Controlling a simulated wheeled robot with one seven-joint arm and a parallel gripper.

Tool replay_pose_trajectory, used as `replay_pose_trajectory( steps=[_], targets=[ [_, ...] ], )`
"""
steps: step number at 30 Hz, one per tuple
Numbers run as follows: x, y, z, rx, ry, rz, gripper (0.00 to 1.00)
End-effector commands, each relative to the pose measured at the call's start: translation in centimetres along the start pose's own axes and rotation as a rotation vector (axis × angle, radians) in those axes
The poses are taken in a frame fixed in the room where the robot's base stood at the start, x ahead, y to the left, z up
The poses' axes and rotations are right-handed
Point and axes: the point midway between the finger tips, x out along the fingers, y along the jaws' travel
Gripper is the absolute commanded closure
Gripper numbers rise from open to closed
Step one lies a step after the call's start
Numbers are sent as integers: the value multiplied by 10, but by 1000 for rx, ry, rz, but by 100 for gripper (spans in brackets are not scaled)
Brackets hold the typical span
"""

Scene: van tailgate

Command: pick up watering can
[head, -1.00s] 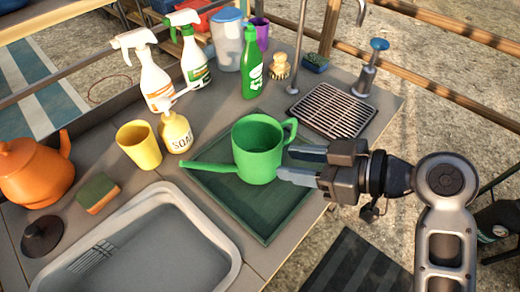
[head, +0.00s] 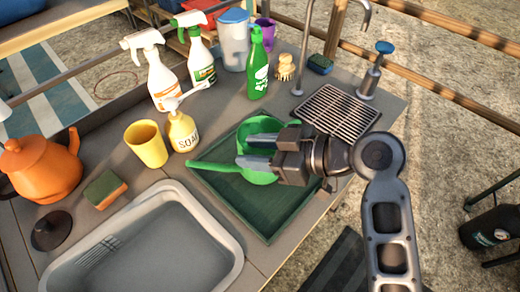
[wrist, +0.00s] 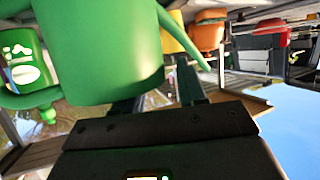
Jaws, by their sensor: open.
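The green watering can (head: 258,125) stands on the dark green tray (head: 262,222), its spout (head: 215,167) pointing left. My gripper (head: 247,151) is open and reaches in from the right, covering much of the can's body and its handle in the head view. In the wrist view the can (wrist: 95,50) fills the upper left, close to the fingers (wrist: 158,98), with the spout to the right and part of the handle at the left. I cannot tell whether the fingers touch the can. Nothing is held.
The yellow cup (head: 147,145) and soap bottle (head: 182,130) stand left of the tray. The sink basin (head: 150,255) is in front. Two white spray bottles (head: 162,80), a green bottle (head: 257,68) and the drain rack (head: 335,112) with a tap are behind.

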Motion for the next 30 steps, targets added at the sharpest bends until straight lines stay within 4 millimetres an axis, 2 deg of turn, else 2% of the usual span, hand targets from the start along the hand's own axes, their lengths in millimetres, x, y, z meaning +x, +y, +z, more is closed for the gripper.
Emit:
replay_pose_trajectory(
  steps=[5,18,30],
  targets=[
    [0,0,0,0,0,0,59],
    [0,0,1,1,-1,0,100],
    [0,0,1,1,-1,0,100]
  ],
)
